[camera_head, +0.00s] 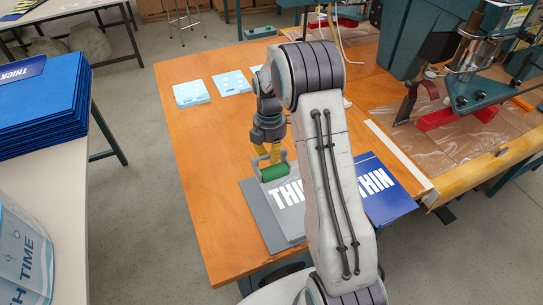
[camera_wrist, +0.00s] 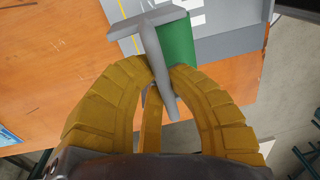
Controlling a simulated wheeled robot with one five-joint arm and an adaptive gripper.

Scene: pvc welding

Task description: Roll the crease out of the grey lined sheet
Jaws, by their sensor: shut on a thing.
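My gripper (camera_head: 266,152) has yellow fingers closed around the grey handle of a roller with a green drum (camera_head: 274,172). In the wrist view the fingers (camera_wrist: 163,76) meet on the handle, and the green drum (camera_wrist: 178,42) is just beyond them. The drum is over the far left edge of a grey sheet with white lettering (camera_head: 287,196); I cannot tell whether it touches. A darker grey sheet (camera_head: 258,222) shows along the left and front of the lettered one. A yellow line shows on grey in the wrist view. My arm hides part of the sheets; no crease is clear.
A blue folder (camera_head: 374,179) lies right of the grey sheets, partly behind my arm. Pale blue pads (camera_head: 191,94) lie at the back of the orange table (camera_head: 205,190). A teal press (camera_head: 440,50) stands at the right. The table's left side is clear.

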